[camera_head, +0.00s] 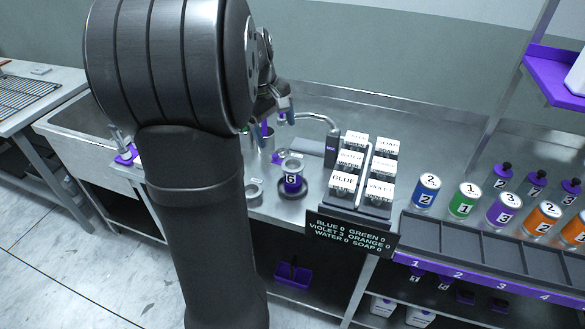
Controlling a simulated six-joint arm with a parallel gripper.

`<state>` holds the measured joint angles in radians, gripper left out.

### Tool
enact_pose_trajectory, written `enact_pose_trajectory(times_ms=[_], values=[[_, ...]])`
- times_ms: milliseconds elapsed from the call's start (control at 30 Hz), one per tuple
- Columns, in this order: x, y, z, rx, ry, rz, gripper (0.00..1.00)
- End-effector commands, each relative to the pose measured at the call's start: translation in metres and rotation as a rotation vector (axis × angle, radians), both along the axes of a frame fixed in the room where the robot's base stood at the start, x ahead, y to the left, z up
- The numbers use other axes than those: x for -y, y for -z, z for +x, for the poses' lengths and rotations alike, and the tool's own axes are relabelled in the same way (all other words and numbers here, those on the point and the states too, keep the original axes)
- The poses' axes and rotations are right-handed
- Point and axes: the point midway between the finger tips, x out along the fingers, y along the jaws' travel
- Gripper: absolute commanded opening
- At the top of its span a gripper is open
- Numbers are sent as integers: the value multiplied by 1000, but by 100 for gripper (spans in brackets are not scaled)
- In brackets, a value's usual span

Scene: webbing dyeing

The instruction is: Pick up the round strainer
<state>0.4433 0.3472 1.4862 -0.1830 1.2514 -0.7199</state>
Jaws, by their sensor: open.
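My gripper (284,108) shows only in part, beyond my dark arm and above the steel counter. Its jaws are open, with nothing seen between them. A small grey round piece (254,190) lies on the counter just right of my arm, below and apart from the gripper; it may be the round strainer, but its mesh cannot be made out. My arm hides part of the counter and sink.
Several numbered cans, such as a green one (464,201), stand farther right, behind a compartment tray (480,247). A sink (75,125) lies left.

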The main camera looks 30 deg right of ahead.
Motion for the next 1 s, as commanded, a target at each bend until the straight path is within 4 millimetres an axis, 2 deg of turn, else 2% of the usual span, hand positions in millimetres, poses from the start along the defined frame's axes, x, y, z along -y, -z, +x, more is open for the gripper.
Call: enact_pose_trajectory(times_ms=[300,500,667,767,1000], values=[[-21,-22,-13,-174,-748,-112,83],[-29,-32,-19,-284,-1095,-161,83],[-31,-34,-21,-329,-1217,-176,83],[-28,-28,-21,-338,-1235,-175,83],[-9,18,-21,-339,-1234,-174,83]])
